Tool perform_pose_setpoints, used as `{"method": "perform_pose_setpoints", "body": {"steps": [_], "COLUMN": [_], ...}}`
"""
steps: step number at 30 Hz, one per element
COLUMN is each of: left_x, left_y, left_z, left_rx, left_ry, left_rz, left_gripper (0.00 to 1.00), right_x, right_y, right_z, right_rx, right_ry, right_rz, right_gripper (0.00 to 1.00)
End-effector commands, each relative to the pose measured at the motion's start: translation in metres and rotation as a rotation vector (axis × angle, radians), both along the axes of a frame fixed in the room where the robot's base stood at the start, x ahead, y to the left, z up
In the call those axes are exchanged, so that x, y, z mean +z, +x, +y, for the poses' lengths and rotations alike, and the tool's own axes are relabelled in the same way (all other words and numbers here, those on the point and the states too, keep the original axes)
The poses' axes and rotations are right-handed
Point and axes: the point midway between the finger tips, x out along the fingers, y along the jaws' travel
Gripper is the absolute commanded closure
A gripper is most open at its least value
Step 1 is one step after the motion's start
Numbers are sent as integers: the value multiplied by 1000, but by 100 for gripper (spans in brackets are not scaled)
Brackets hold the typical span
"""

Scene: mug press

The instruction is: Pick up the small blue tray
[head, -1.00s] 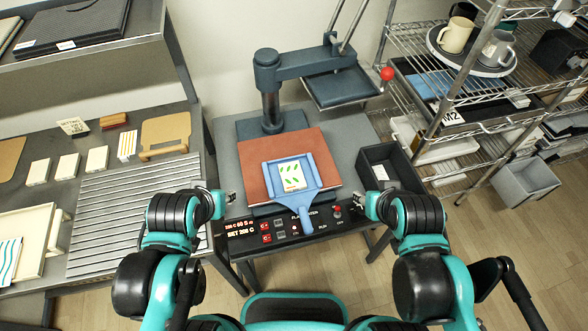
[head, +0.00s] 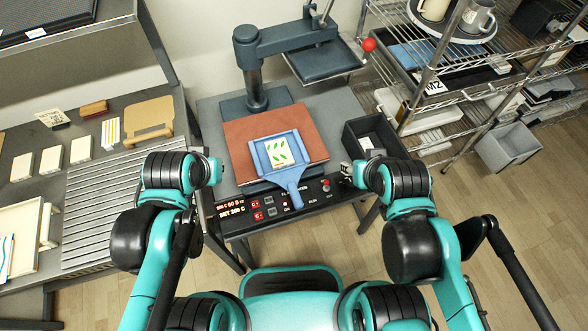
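The small blue tray (head: 293,185) lies on the reddish-brown pad of the press, its handle pointing toward me over the control panel. A white sheet with green leaf marks (head: 279,151) lies in it. My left gripper (head: 216,170) is to the left of the tray, beside the press, apart from it. My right gripper (head: 347,174) is to the right of the tray, near the panel's right end, also apart. Both grippers are small in view and partly hidden by my wrists, so their opening is unclear. Neither visibly holds anything.
The swung-aside upper plate of the press (head: 325,60) hangs behind, with a red knob (head: 369,45). A black bin (head: 372,140) stands right of the pad, close to my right gripper. A bench with a ribbed mat (head: 115,205) is at left. Wire shelves stand at right.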

Motion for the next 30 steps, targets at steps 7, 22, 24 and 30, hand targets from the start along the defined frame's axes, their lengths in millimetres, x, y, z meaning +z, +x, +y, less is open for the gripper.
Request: {"method": "perform_pose_setpoints", "body": {"steps": [7, 22, 24, 30], "left_x": [12, -26, -35, -56], "left_y": [36, 78, 79, 77], "left_z": [-52, -178, -194, -223], "left_rx": [-182, -547, -590, -671], "left_ry": [45, 167, 185, 220], "left_rz": [138, 408, 441, 501], "left_gripper": [100, 100, 100, 100], "right_x": [18, 47, 50, 55], "right_y": [0, 0, 0, 0], "right_z": [0, 0, 0, 0], "right_rx": [0, 0, 0, 0], "right_ry": [0, 0, 0, 0], "right_rz": [0, 0, 0, 0], "right_gripper": [60, 60, 60, 60]}}
